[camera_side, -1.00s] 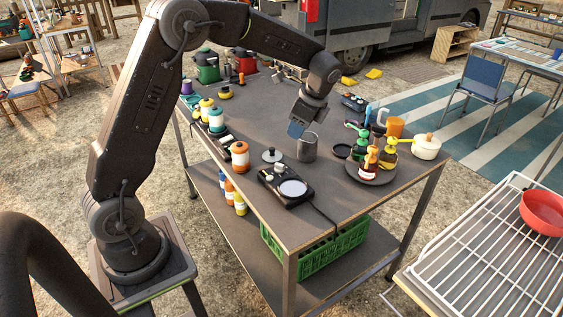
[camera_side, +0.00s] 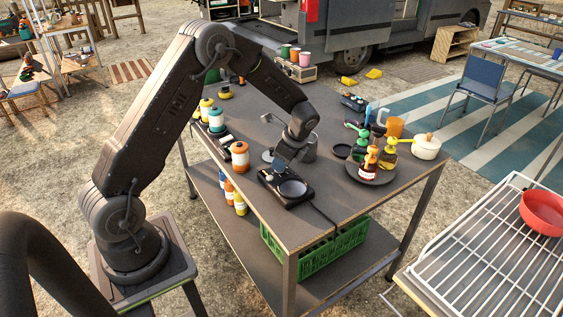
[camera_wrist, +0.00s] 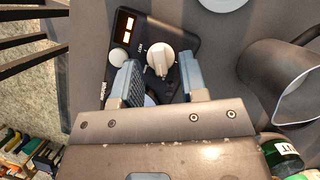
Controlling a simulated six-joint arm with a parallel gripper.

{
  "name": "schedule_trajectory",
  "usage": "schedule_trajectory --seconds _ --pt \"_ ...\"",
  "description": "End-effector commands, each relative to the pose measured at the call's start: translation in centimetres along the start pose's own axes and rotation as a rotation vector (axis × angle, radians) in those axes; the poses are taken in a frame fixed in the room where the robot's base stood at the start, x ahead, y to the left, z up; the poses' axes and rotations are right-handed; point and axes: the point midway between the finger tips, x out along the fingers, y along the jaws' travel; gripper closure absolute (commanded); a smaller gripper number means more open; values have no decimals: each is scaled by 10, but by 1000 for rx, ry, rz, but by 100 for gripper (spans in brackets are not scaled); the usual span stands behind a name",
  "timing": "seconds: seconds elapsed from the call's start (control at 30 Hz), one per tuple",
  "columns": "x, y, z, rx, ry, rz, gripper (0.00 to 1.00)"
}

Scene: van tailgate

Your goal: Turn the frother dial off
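The frother (camera_side: 297,203) is a flat black base with a round plate near the front edge of the table. In the wrist view, the frother (camera_wrist: 147,28) shows two lit orange windows, a small pale round knob (camera_wrist: 117,57) and a larger off-white dial (camera_wrist: 160,60) with a raised pointer ridge. My gripper (camera_side: 278,166) is low over the dial end of the frother. In the wrist view, my gripper (camera_wrist: 160,68) is open, one blue-grey finger on each side of the dial, with small gaps. The side view hides the dial behind the fingers. Contact cannot be told.
A metal pitcher (camera_side: 309,148) stands close behind my gripper; it is at the right in the wrist view (camera_wrist: 272,75). An orange-and-white jar (camera_side: 240,155) stands to the left. A round tray (camera_side: 371,177) with bottles is to the right.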

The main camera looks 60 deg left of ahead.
Motion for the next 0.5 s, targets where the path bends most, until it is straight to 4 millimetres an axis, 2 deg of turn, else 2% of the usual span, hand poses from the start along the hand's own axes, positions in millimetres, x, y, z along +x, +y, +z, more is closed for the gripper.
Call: schedule_trajectory --seconds 0.1,0.37,0.5 --pt "7 0 0 0 0 1 61" --pt "8 0 0 0 0 0 61" --pt "8 0 0 0 0 0 71"
